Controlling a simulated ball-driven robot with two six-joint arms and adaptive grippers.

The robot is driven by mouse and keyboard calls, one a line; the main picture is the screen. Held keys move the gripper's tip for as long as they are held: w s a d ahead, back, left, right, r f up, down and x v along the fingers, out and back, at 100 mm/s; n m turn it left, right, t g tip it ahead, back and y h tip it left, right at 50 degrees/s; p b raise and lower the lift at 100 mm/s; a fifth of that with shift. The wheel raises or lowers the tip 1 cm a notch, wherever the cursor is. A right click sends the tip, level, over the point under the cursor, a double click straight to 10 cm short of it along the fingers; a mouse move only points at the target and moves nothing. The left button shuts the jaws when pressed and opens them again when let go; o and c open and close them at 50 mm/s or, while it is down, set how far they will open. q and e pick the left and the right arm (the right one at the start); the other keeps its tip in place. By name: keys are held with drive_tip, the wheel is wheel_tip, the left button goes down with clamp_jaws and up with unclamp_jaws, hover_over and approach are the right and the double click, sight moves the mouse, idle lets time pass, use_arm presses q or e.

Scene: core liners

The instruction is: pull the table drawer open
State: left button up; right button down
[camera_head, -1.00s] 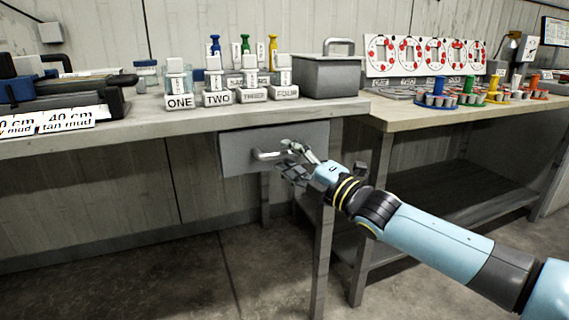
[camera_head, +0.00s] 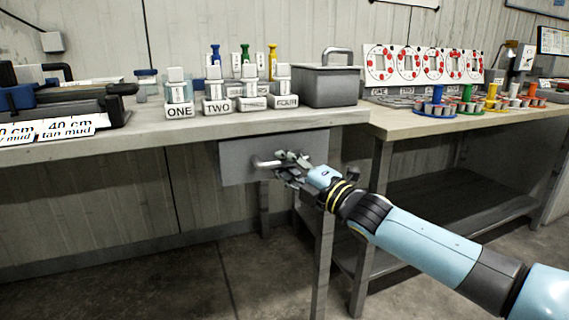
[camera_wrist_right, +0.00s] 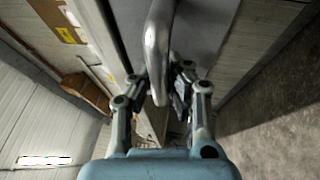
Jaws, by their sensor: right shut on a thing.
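The grey table drawer (camera_head: 235,163) hangs under the left table's top, and its front looks closed against the table. Its metal bar handle (camera_head: 264,164) sticks out from the front. My right gripper (camera_head: 284,164) is at the right end of the handle. In the right wrist view the handle (camera_wrist_right: 157,50) runs down between the two fingers of the right gripper (camera_wrist_right: 158,92), which are shut on it. The exact finger contact is partly hidden by the handle. My left gripper is not in view.
The left table (camera_head: 150,134) carries labelled blocks (camera_head: 218,100), a grey lidded box (camera_head: 331,84) and dark tools at left. A table leg (camera_head: 322,250) stands just below my right wrist. A second table (camera_head: 420,124) stands to the right. The floor in front is open.

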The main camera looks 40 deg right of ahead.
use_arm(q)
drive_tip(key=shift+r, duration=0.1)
use_arm(e)
drive_tip(key=shift+s+a+r+p, duration=0.1)
drive_tip(key=shift+s+p, duration=0.2)
use_arm(q)
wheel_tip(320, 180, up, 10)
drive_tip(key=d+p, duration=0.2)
drive_tip(key=p, duration=0.9)
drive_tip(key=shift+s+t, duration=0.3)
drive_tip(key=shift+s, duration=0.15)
use_arm(e)
drive_tip(key=s+a, duration=0.4)
drive_tip(key=s, duration=1.4)
drive_tip(key=shift+a, duration=0.15)
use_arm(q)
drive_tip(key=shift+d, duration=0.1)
use_arm(e)
drive_tip(key=c, duration=1.2)
unclamp_jaws()
drive_tip(key=shift+c, duration=0.2)
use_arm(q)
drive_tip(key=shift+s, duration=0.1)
